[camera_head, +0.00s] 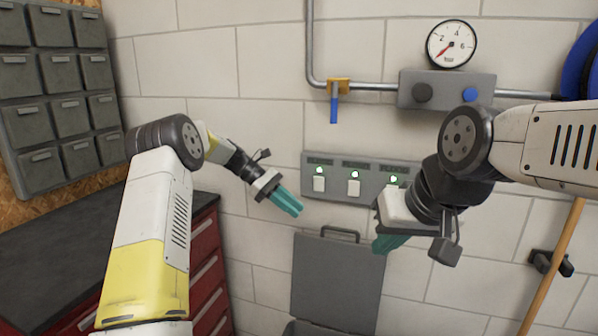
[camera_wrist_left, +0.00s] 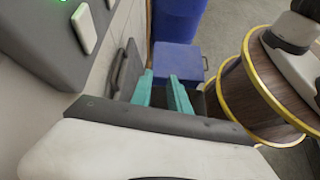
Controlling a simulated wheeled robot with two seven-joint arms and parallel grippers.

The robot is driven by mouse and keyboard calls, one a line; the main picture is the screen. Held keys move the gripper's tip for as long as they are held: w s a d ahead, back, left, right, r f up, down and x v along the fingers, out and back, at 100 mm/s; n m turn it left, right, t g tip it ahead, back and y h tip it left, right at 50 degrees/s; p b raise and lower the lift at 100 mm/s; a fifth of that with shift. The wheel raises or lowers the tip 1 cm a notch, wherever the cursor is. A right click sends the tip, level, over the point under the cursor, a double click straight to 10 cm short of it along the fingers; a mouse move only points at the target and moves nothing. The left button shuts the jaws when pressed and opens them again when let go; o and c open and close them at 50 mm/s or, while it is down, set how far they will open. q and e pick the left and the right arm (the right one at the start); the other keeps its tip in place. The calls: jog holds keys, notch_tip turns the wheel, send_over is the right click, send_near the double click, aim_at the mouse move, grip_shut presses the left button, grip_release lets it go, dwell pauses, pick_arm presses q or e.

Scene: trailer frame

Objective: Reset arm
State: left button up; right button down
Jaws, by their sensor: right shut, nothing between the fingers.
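My left gripper (camera_head: 293,207) has teal fingers and hangs in front of the wall, below and left of the grey switch panel (camera_head: 336,189). In the left wrist view its fingers (camera_wrist_left: 161,80) stand apart with nothing between them. My right gripper (camera_head: 388,243) is shut and empty in front of the panel's right end. It points downward and hides part of the panel. The panel carries white switches (camera_head: 354,188) with lit green lamps above them. The rightmost switch is hidden behind my right gripper.
A grey open case lid (camera_head: 337,283) stands against the wall below the grippers. A red drawer cabinet (camera_head: 207,262) with a dark top is at left. Pipes, a gauge (camera_head: 451,44) and a valve (camera_head: 335,108) are above. A wooden spool (camera_wrist_left: 262,95) and blue bin (camera_wrist_left: 178,18) show in the wrist view.

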pick_arm(q)
jog(key=s+a+r+m+t+y, duration=0.3)
jog(key=s+r, duration=0.3)
jog(key=s, duration=0.3)
jog(key=s+a+r+m+t+y, duration=0.2)
jog(key=s+a+r+m, duration=0.15)
jog(key=s+r, duration=0.4)
jog(key=s+a+f+m+t+y, duration=0.1)
jog(key=s+a+m+t, duration=0.1)
jog(key=s, duration=0.6)
jog(key=s+a+f+m+t+y, duration=0.1)
jog(key=s+a+m, duration=0.3)
jog(key=s, duration=0.5)
jog(key=shift+f+m+t+y, duration=0.35)
jog(key=shift+t+y, duration=0.25)
jog(key=shift+t, duration=0.3)
jog(key=shift+d, duration=0.1)
